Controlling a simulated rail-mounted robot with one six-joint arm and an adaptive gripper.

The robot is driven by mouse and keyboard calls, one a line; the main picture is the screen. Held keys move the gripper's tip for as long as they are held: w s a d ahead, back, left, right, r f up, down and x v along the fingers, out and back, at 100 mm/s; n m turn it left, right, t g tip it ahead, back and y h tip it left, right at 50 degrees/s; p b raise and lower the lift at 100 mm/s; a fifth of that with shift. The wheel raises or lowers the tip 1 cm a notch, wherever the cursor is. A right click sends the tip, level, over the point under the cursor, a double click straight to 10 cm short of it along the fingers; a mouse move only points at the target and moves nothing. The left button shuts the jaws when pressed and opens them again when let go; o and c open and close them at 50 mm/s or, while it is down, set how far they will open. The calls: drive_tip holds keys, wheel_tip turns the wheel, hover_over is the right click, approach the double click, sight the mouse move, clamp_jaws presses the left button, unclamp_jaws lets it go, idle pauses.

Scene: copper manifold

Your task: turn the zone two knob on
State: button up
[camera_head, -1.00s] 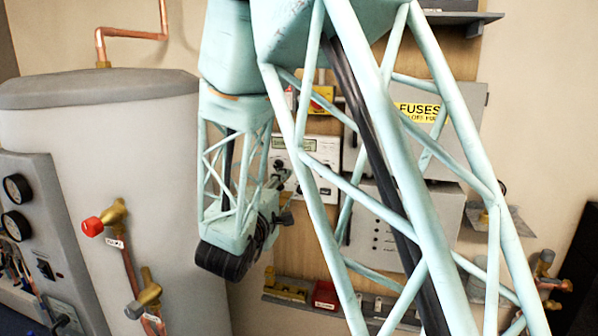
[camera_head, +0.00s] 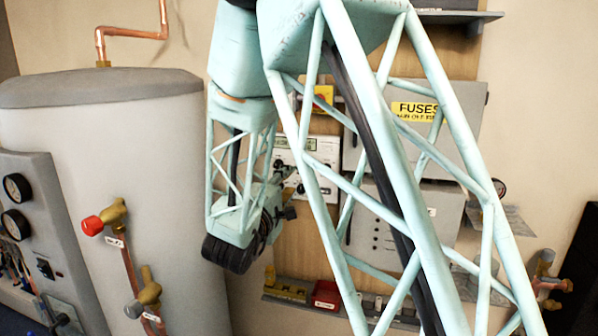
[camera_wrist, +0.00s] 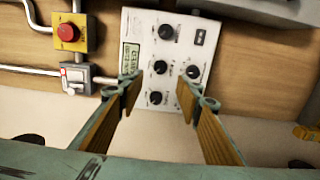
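A white control panel (camera_wrist: 150,20) with a small display (camera_wrist: 131,57) fills the middle of the wrist view. It carries several round black knobs: a top one (camera_wrist: 166,31), a middle one (camera_wrist: 160,67), a right one (camera_wrist: 193,71) and a bottom one (camera_wrist: 155,97). Their labels are too small to read, so I cannot tell which is zone two. My gripper (camera_wrist: 162,86) is open and empty, its wood-faced fingers spread in front of the panel's lower part. The right fingertip overlaps the panel near the right knob. In the head view, my arm partly hides the panel (camera_head: 325,146).
A red button on a yellow box (camera_wrist: 68,33) and a grey switch box (camera_wrist: 74,77) sit left of the panel. A grey fuse box (camera_head: 465,105) is on the right. A shelf with small boxes (camera_head: 325,295) is below. A large tank (camera_head: 150,160) stands left.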

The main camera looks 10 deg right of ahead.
sight(300, 168)
drive_tip(key=b+x, duration=0.1)
drive_tip(key=x, duration=1)
drive_tip(key=shift+w+f, duration=0.1)
drive_tip(key=shift+w, duration=0.05)
drive_tip(key=c, duration=0.8)
drive_tip(key=shift+c, duration=0.2)
